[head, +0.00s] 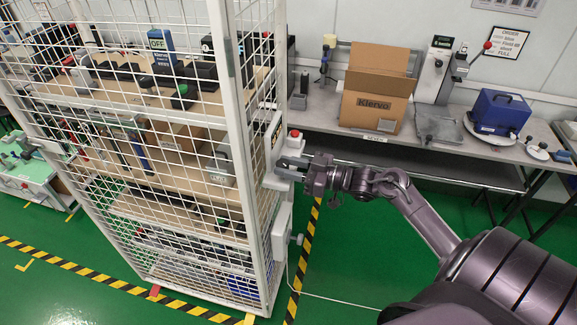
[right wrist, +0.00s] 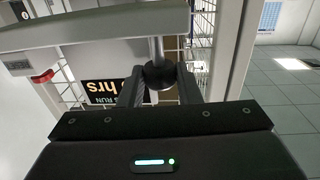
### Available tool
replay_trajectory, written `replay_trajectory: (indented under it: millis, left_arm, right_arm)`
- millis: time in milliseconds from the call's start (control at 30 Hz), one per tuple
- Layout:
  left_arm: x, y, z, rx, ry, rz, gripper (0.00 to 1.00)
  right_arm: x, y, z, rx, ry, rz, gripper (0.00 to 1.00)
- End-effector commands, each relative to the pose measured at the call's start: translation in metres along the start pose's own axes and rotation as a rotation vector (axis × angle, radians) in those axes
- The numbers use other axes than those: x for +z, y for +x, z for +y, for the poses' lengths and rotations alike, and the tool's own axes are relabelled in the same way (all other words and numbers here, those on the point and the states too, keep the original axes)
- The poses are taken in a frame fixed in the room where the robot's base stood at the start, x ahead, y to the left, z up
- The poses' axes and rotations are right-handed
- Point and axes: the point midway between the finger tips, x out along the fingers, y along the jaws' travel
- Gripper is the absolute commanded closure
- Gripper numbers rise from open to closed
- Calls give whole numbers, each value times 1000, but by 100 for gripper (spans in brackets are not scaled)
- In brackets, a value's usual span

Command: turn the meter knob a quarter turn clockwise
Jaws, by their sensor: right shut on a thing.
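In the right wrist view a dark round knob (right wrist: 160,75) sits on a short metal shaft that comes from a pale bar. My right gripper (right wrist: 160,88) has one finger on each side of the knob and is shut on it. In the head view my right gripper (head: 290,168) is at the right side of the white wire cage, just below a grey box with a red button (head: 295,134). The knob itself cannot be made out in the head view, and no meter dial face shows clearly. My left gripper is not in view.
The white wire cage (head: 233,75) holds shelves of devices. A white box (head: 282,232) with a side knob is mounted below my gripper. A grey bench (head: 335,122) behind carries a cardboard box (head: 375,97) and a blue case (head: 497,112). Green floor lies clear below my arm.

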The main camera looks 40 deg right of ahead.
Motion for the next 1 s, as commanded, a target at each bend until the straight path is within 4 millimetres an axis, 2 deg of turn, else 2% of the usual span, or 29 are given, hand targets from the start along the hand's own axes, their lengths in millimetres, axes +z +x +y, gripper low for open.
replay_trajectory:
  millis: [267, 467, 700, 1000]
  left_arm:
    - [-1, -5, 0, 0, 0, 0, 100]
    - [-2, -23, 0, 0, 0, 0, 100]
    - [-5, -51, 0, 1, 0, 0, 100]
    - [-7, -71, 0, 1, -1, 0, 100]
  right_arm:
    - [-2, 0, -1, 20, 0, 2, 92]
    - [-5, 0, -3, 103, 5, 3, 92]
    - [-6, 1, -6, 293, 7, 3, 92]
    - [-3, 3, -10, 570, 9, 3, 92]
